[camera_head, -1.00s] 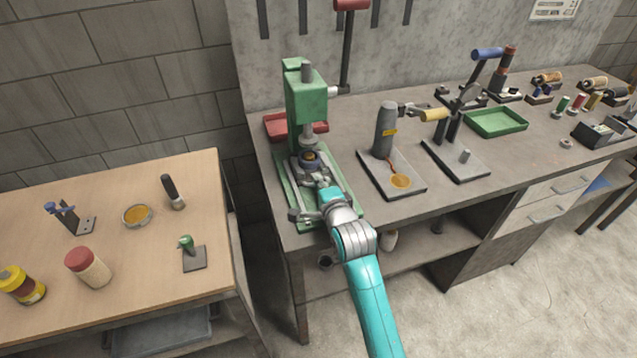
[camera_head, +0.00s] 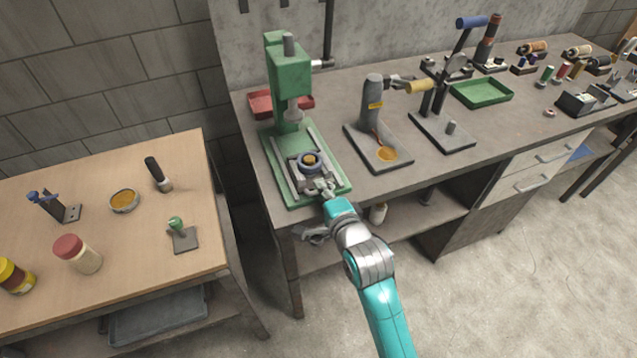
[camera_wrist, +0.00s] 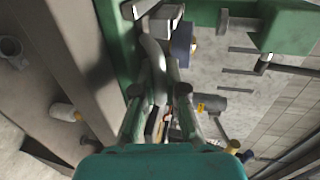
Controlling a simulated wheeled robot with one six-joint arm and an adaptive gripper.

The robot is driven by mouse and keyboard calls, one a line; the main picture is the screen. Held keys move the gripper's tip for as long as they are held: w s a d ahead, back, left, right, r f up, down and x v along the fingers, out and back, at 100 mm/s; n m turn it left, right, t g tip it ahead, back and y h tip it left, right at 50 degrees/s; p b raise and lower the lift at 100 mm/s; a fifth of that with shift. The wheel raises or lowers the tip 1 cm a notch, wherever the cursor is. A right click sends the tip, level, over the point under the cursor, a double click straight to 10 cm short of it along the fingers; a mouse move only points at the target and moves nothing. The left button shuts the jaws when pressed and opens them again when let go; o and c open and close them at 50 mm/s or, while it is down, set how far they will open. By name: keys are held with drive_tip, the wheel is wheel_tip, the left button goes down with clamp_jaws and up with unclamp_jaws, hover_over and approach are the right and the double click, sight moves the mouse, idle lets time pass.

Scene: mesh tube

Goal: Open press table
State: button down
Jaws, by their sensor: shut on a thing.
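The green press (camera_head: 290,85) stands at the left end of the grey workbench, its grey ram (camera_head: 293,110) pointing down. The grey press table (camera_head: 296,178) sits on rails at the front part of the green base, forward of the ram. It carries a round dark fixture with an orange-brown centre (camera_head: 309,161). My gripper (camera_head: 326,190) is at the table's front edge, shut on what looks like its grey handle. In the wrist view, the handle (camera_wrist: 155,62) runs between my fingers (camera_wrist: 158,100). The exact grip is partly hidden.
A red tray (camera_head: 262,103) lies behind the press. A grey device on a plate (camera_head: 362,150) and a lever stand (camera_head: 460,140) are to the right. A wooden table (camera_head: 110,240) with small tools is at left, across a gap. Floor in front is clear.

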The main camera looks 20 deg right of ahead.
drive_tip(key=c, duration=1.5)
unclamp_jaws()
drive_tip(key=v, duration=1.2)
drive_tip(key=shift+f, duration=0.15)
drive_tip(key=s+f+n, duration=0.3)
drive_tip(key=s+n, duration=0.6)
drive_tip(key=s, duration=0.6)
drive_tip(key=s+f+n, duration=0.3)
drive_tip(key=s+n, duration=0.6)
drive_tip(key=s, duration=0.7)
drive_tip(key=shift+s+a+f+g, duration=0.2)
drive_tip(key=shift+a+f+g, duration=0.1)
drive_tip(key=shift+f, duration=0.1)
